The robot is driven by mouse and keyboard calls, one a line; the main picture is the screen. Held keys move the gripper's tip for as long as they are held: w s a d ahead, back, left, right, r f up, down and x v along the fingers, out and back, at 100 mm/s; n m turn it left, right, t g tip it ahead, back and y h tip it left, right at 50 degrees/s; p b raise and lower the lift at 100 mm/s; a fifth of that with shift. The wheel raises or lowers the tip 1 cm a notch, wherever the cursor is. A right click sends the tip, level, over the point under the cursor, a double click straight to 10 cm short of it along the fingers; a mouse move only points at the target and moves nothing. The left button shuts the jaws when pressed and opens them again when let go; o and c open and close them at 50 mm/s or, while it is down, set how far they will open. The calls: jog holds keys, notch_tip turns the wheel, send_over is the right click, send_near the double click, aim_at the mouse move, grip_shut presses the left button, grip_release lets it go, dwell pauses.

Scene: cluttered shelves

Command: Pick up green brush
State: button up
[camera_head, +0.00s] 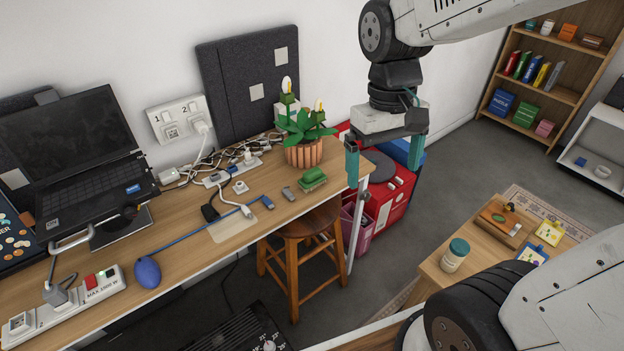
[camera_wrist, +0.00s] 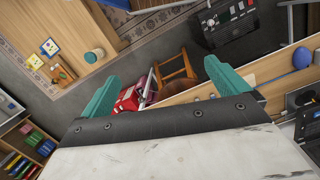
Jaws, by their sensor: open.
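The green brush (camera_head: 312,179) lies on the wooden desk, near its right end, in front of the potted plant, in the head view. I cannot make it out in the wrist view, where my gripper body covers part of the desk. My gripper (camera_head: 383,176) hangs to the right of the brush, past the desk's right end, in the head view. Its two teal fingers are wide apart with nothing between them. In the wrist view the fingers of my gripper (camera_wrist: 161,74) are also spread and empty.
The potted plant (camera_head: 304,150) stands right behind the brush. A grey eraser-like block (camera_head: 288,193) and a blue cable (camera_head: 200,232) lie to its left. A wooden stool (camera_head: 300,240) stands below the desk edge. Red boxes (camera_head: 393,200) are beyond the desk's end.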

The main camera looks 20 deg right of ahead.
jog(key=w+f, duration=0.6)
jog(key=w, duration=0.3)
jog(key=n+t, duration=0.2)
jog(key=n, duration=0.1)
send_over(312, 171)
notch_tip(312, 171, down, 14)
jog(key=shift+w+f, duration=0.15)
jog(key=shift+f, duration=1)
jog(key=f, duration=0.6)
jog(key=shift+s, duration=0.2)
jog(key=shift+d, duration=0.1)
jog(key=c, duration=1.2)
jog(key=shift+r, duration=0.15)
